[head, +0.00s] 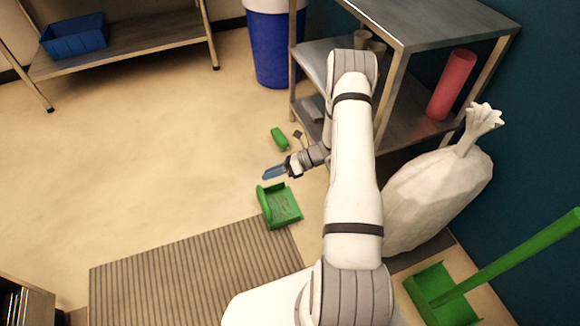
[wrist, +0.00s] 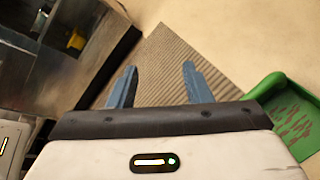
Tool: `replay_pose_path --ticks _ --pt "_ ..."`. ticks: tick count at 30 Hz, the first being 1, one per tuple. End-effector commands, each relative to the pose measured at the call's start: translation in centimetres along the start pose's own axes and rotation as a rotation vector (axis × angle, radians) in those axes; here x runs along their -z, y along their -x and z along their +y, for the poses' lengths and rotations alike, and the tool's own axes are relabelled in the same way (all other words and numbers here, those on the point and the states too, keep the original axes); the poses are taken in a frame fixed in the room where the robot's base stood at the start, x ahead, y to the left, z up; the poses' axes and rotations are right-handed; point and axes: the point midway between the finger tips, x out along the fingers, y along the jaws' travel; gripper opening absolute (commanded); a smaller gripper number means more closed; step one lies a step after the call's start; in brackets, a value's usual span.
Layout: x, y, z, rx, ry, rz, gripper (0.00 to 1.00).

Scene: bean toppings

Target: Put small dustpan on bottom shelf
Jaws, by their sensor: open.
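The small dustpan (head: 281,207) is green with reddish-brown marks on its pan. It lies on the floor by the corner of the striped mat. It also shows at the right edge of the wrist view (wrist: 284,108), partly cut off and partly hidden by my gripper's body. My gripper (head: 272,173) is just above the dustpan in the head view, apart from it. In the wrist view its blue fingers (wrist: 157,84) are spread with nothing between them. The metal shelf unit (head: 425,22) stands at the right; my arm hides part of its lower levels.
A small green object (head: 280,138) lies on the floor beyond my gripper. A white sack (head: 440,195) and a long-handled green dustpan (head: 437,290) stand at the right. The striped mat (head: 190,275) lies in front.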

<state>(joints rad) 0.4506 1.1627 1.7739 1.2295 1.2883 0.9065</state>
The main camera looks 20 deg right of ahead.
Motion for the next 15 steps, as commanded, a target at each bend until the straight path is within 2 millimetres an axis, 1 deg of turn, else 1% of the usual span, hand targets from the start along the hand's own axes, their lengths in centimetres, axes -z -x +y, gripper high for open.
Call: replay_pose_path --ticks 1,6,8,9,15 --pt "-1.8 0.3 1.9 -0.015 0.093 0.06 0.45" --pt "-5.3 1.1 8.1 -0.079 0.394 0.256 0.45" --pt "-6.3 1.4 10.3 -0.105 0.503 0.323 0.45" --pt "-6.8 1.7 11.8 -0.122 0.575 0.368 0.45" --pt "-8.6 3.3 18.9 -0.217 0.935 0.59 0.45"
